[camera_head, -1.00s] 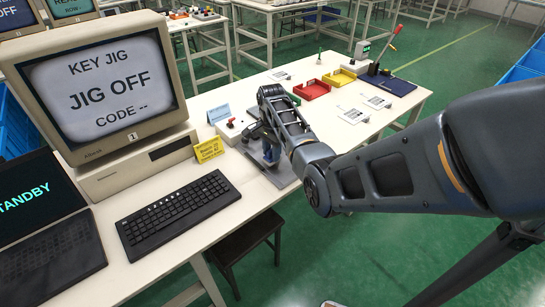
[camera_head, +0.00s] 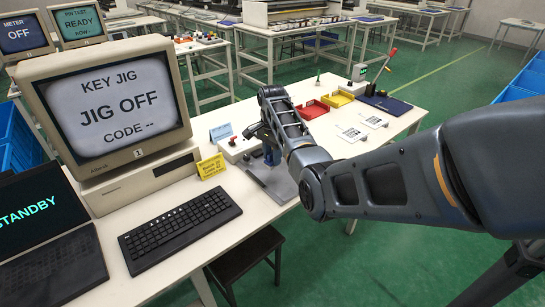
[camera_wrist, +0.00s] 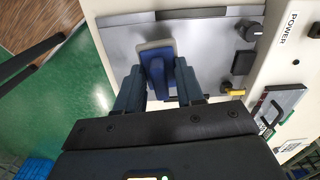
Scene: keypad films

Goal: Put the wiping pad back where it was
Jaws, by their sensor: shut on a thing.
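The wiping pad (camera_wrist: 155,49) has a blue handle and a beige-edged base in the wrist view. My gripper (camera_wrist: 160,84) is shut on its handle, one finger on each side. The pad is over the grey metal plate of the jig (camera_wrist: 112,38); I cannot tell whether it touches the plate. In the head view, a bit of the blue pad (camera_head: 272,157) shows below my arm, above the jig plate (camera_head: 282,188). My arm hides most of the gripper there.
A monitor (camera_head: 110,105) reads JIG OFF. Red (camera_head: 312,110) and yellow (camera_head: 337,99) trays stand beyond my arm. A black knob (camera_wrist: 249,30) sits on the jig's edge.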

